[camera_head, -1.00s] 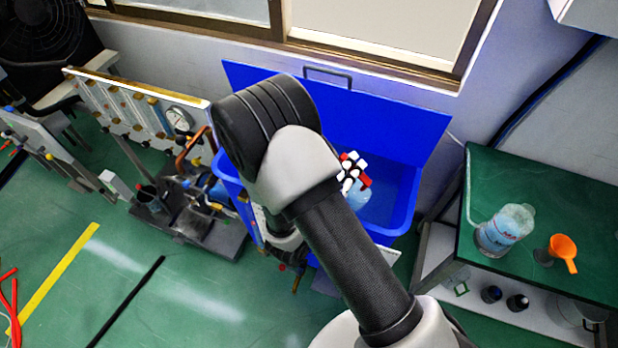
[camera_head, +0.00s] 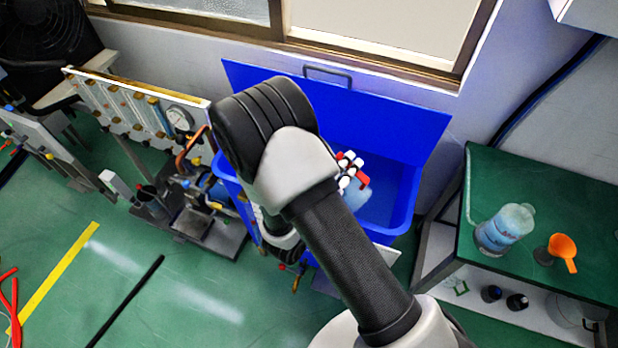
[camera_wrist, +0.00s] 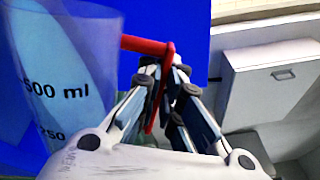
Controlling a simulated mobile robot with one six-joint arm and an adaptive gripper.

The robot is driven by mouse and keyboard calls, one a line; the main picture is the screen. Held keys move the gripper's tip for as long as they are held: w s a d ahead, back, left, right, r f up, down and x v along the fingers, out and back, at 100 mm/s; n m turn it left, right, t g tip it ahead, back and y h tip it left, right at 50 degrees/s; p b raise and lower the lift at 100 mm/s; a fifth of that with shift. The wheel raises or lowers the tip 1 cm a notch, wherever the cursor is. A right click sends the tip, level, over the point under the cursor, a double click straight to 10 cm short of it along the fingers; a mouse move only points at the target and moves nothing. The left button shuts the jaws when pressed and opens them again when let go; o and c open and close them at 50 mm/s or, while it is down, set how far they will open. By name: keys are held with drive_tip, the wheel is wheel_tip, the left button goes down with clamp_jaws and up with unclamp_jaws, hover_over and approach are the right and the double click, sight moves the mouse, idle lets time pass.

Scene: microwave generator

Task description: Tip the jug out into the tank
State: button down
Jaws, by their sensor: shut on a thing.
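The jug (camera_wrist: 62,85) is clear, with black volume marks and a red handle (camera_wrist: 146,46). It fills the left of the wrist view. My gripper (camera_wrist: 160,75) is shut on the handle. In the head view, the gripper (camera_head: 350,170) and jug (camera_head: 357,194) are over the opening of the blue tank (camera_head: 402,200), partly hidden behind my arm. The tank's lid (camera_head: 395,115) stands open against the wall. The jug's tilt and how much liquid it holds are hard to tell.
Piped apparatus with a gauge panel (camera_head: 140,105) stands left of the tank. Open green floor (camera_head: 190,290) lies at the front left.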

drive_tip(key=shift+w+a+f+n, duration=0.3)
drive_tip(key=shift+a+f+n, duration=0.2)
drive_tip(key=shift+n, duration=0.1)
idle(1.1)
